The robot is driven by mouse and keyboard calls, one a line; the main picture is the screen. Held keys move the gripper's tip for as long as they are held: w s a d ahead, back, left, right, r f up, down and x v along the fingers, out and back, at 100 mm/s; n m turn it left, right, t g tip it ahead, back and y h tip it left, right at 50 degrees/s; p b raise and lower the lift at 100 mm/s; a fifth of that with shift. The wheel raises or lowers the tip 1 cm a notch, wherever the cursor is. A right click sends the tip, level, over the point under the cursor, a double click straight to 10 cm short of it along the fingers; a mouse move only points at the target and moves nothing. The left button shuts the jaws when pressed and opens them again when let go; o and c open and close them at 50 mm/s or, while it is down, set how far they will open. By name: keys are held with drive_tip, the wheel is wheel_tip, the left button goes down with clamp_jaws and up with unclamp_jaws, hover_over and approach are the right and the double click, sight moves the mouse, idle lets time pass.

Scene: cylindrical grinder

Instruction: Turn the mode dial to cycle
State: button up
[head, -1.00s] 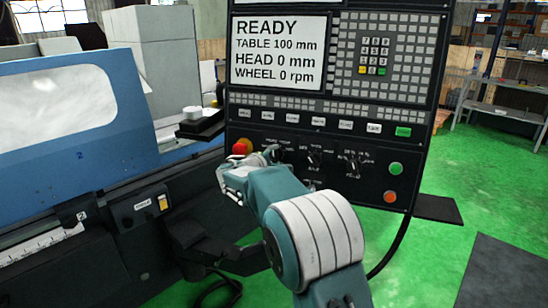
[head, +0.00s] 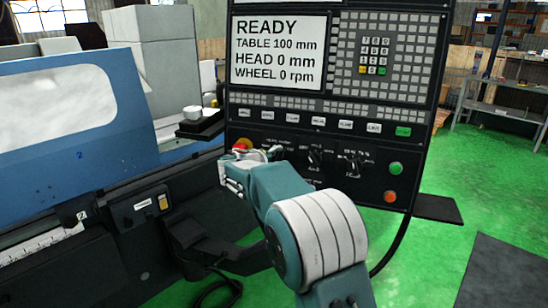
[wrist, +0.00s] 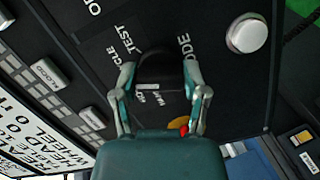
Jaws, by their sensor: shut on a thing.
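The mode dial (wrist: 160,72) is a dark round knob on the black control panel (head: 330,140). In the wrist view, the labels TEST and CYCLE lie beside its upper left, and letters ending in ODE lie to its right. My gripper (wrist: 160,75) has its two fingers on opposite sides of the dial, shut on it. In the head view, my gripper (head: 272,153) is at the panel's lower left, and my wrist hides most of the dial. I cannot tell exactly where the dial points.
A red emergency stop (head: 241,147) sits close left of my gripper. Two more dials (head: 316,157) (head: 354,162) stand to the right, with a green button (head: 396,168) and an orange button (head: 390,196). The screen (head: 278,52) reads READY.

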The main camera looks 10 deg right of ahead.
drive_tip(key=shift+f, duration=0.4)
drive_tip(key=o, duration=1.1)
drive_tip(key=shift+o, duration=0.2)
drive_tip(key=shift+r, duration=0.2)
drive_tip(key=shift+s+a, duration=0.1)
drive_tip(key=shift+a, duration=0.05)
drive_tip(key=v, duration=1.1)
drive_tip(key=shift+s+a, duration=0.25)
drive_tip(key=shift+d, duration=0.1)
